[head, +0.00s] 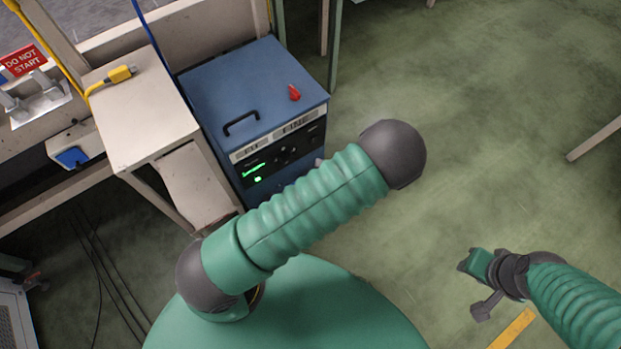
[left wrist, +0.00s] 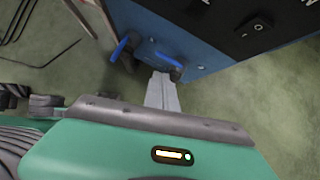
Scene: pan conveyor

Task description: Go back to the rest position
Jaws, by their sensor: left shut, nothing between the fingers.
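My left gripper (left wrist: 162,92) shows in the left wrist view as two light grey fingers close together, shut and empty. They point at the lower side of a blue cabinet (left wrist: 205,35); I cannot tell whether they are apart from it. In the head view the left gripper is hidden, and a green ribbed link of my arm crosses the middle. My right gripper (head: 478,288) is at the lower right of the head view, over the green floor.
The blue cabinet has a black handle, a red switch (head: 294,92) and a lit front panel. Left of it stands a beige table (head: 140,115) with a yellow plug (head: 121,75). A red "DO NOT START" sign (head: 22,61) is at upper left. The floor at right is mostly clear.

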